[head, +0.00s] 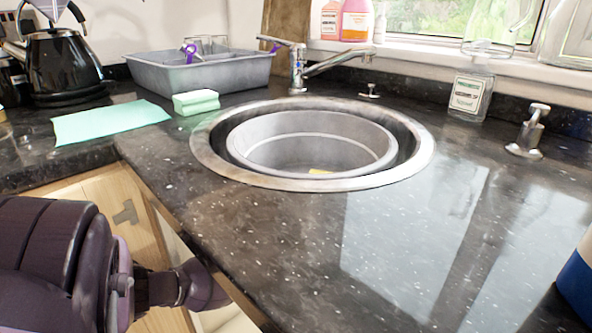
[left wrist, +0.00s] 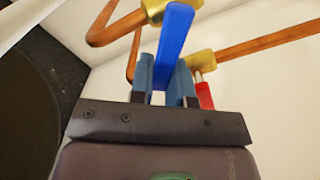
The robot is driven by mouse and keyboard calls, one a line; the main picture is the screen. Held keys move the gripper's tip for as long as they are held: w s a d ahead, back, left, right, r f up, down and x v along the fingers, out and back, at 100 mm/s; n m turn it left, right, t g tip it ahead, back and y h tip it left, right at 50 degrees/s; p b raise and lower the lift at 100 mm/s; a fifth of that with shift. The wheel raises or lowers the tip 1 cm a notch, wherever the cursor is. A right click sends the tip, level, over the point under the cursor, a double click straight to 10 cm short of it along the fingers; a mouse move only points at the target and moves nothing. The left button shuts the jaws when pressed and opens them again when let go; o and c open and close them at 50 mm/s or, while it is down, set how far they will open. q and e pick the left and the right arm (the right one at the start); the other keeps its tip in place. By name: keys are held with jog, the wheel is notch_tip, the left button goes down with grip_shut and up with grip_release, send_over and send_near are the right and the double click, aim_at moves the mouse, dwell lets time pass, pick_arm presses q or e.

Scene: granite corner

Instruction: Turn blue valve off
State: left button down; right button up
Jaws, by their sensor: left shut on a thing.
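The blue valve's handle (left wrist: 174,36) is a long blue lever in the left wrist view, set below a brass valve body on a copper pipe. My left gripper (left wrist: 164,77) is shut on the lower end of this lever, with one finger on each side. A red valve handle (left wrist: 205,95) shows just right of the right finger, partly hidden by the gripper. In the head view my left arm reaches down at the lower left beside the counter edge; its gripper and the valves are hidden there. My right gripper is in neither view.
Copper pipes (left wrist: 250,46) run close above and right of the gripper, before pale walls. In the head view the dark granite counter (head: 300,235) overhangs the wooden cabinet (head: 97,207). A round sink (head: 313,140) is set into the counter.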

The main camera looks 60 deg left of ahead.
pick_arm(q)
jog(key=shift+f, duration=0.1)
dwell(0.4)
jog(key=c, duration=1.1)
grip_release()
